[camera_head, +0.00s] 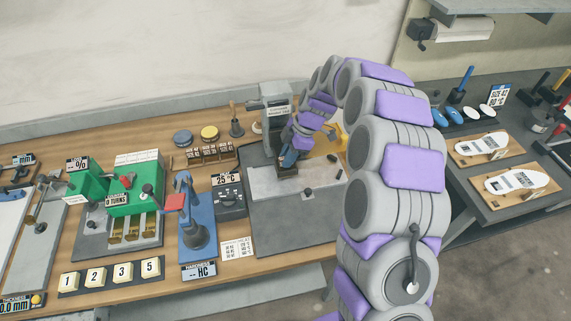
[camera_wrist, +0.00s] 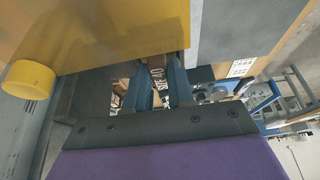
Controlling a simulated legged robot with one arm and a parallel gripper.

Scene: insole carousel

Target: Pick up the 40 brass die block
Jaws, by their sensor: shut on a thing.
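My gripper (camera_wrist: 162,88) shows in the wrist view with two blue fingers. They are shut on a dark brown block, the 40 brass die block (camera_wrist: 157,68), whose white lettering ends in "40". In the head view my gripper (camera_head: 288,158) is low in front of a grey press (camera_head: 277,98) on the bench. There the block itself is hidden or too small to tell from the gripper. I cannot tell whether the block touches the press.
A yellow see-through guard (camera_wrist: 90,35) with a yellow knob (camera_wrist: 28,80) is close beside my gripper. A rack of labelled blocks (camera_head: 205,157) stands left of the press. A grey tray (camera_head: 270,215) lies in front, with small dark parts at its right.

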